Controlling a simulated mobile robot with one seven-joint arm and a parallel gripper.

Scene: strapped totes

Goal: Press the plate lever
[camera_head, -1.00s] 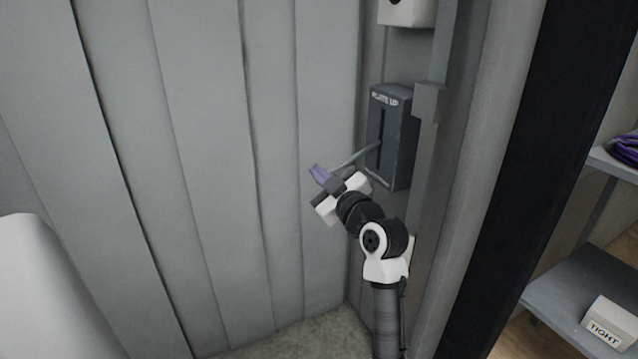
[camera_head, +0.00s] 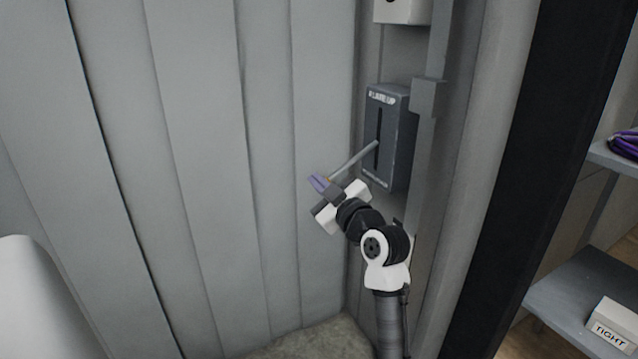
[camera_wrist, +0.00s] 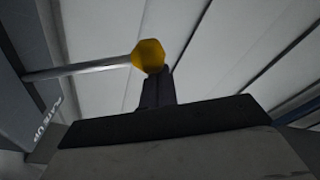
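The plate lever (camera_head: 355,160) is a grey rod. It comes out of a slot in a dark box (camera_head: 400,140) lettered "PLATE UP" and slants down to the left. In the wrist view the rod (camera_wrist: 85,69) ends in a yellow knob (camera_wrist: 148,56).
A ribbed grey wall (camera_head: 200,150) stands behind and left of my gripper. A vertical grey post (camera_head: 428,130) runs beside the lever box, with a pale box (camera_head: 402,10) above. Shelves (camera_head: 590,290) stand at the far right, beyond a black upright (camera_head: 530,150).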

